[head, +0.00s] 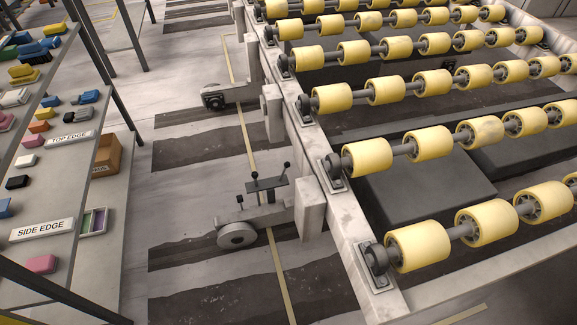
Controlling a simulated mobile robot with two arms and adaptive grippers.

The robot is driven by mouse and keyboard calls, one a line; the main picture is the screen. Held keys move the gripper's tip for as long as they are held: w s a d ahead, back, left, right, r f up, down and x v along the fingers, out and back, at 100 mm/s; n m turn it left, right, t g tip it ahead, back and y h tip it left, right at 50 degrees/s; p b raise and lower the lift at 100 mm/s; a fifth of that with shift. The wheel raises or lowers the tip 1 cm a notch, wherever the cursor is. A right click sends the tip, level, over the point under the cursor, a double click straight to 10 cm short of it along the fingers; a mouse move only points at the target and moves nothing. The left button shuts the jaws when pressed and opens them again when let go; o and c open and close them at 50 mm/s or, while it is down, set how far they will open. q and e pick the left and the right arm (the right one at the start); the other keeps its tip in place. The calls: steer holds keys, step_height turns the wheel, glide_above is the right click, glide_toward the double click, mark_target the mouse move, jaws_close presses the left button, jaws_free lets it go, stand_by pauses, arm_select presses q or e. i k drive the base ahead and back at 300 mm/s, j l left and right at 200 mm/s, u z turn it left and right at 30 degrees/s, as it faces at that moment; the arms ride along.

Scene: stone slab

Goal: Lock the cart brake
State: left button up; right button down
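The cart (341,217) fills the right side, a pale frame carrying rows of yellow rollers on dark axles. Near its front left, a grey arm juts out from the frame to a round wheel (237,235) close to the floor. Above that arm stands a dark flat bar with short knobbed levers (267,183), probably the brake; whether it is locked I cannot tell. A smaller knobbed lever (240,202) stands just left of it. A second wheel unit (212,98) juts out farther back. Neither of my grippers is in view.
A shelf rack on the left holds colored blocks, labels reading "SIDE EDGE" (43,229) and "TOP EDGE" (74,139), a brown box (106,158) and a small tray (93,222). Open floor with dark patches and a yellow line (250,150) lies between rack and cart.

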mark_target(287, 164)
steer(key=i+j+z, duration=0.2)
steer(key=j, duration=0.15)
steer(key=i+j+z, duration=0.15)
steer(key=j, duration=0.25)
steer(key=j+z, duration=0.2)
steer(key=j, duration=0.15)
steer(key=i+j+z, duration=0.15)
steer(key=j, duration=0.3)
